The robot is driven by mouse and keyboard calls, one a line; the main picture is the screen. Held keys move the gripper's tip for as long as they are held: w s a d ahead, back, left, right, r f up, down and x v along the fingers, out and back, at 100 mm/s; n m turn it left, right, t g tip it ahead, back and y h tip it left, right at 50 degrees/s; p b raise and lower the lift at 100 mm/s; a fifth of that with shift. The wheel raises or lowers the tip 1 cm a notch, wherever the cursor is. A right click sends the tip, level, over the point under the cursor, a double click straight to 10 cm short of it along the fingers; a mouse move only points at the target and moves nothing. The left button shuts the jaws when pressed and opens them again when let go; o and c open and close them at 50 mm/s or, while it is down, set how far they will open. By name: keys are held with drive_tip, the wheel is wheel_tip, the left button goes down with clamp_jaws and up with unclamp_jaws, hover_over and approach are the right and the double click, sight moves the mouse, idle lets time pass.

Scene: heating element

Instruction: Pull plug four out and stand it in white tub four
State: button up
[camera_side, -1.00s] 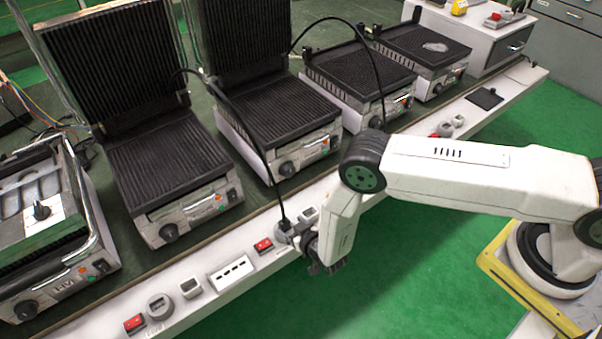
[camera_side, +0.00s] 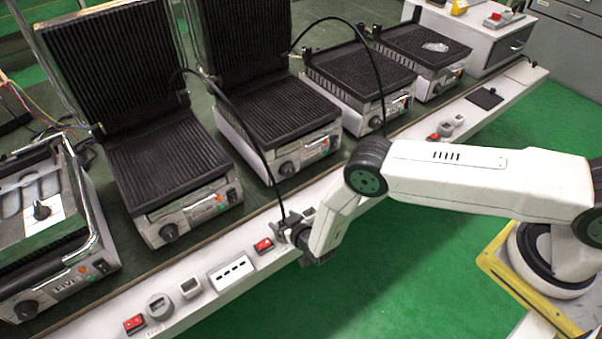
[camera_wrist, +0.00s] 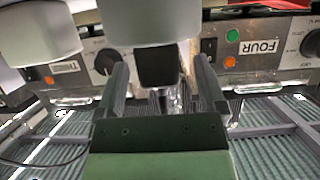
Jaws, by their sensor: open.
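The plug (camera_side: 284,222) stands at the foot of a black cord on the white ledge, in the side view, partly hidden by my gripper. My gripper (camera_side: 296,234) is open and low beside it; whether it touches the plug cannot be told. In the wrist view, my gripper's two fingers (camera_wrist: 164,82) stand apart with a dark block (camera_wrist: 160,68), perhaps the plug, between or beyond them under a pale rounded part. A small white tub (camera_side: 309,212) sits just right of the plug in the side view, partly behind my wrist. A FOUR label (camera_wrist: 258,47) shows at right in the wrist view.
A red switch (camera_side: 263,245) and a white slotted strip (camera_side: 231,272) lie left of my gripper on the narrow ledge. A grill (camera_side: 275,120) stands behind, with the cord (camera_side: 258,150) looping down before it. Green floor is clear in front.

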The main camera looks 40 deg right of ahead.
clamp_jaws()
drive_tip(key=shift+r, duration=0.2)
idle(0.3)
drive_tip(key=shift+r, duration=1.3)
drive_tip(key=s+d+r, duration=0.3)
drive_tip(key=s+r, duration=0.7)
drive_tip(key=s, duration=0.3)
drive_tip(key=shift+s+d, duration=0.25)
drive_tip(key=shift+d, duration=0.05)
drive_tip(key=shift+w, duration=0.1)
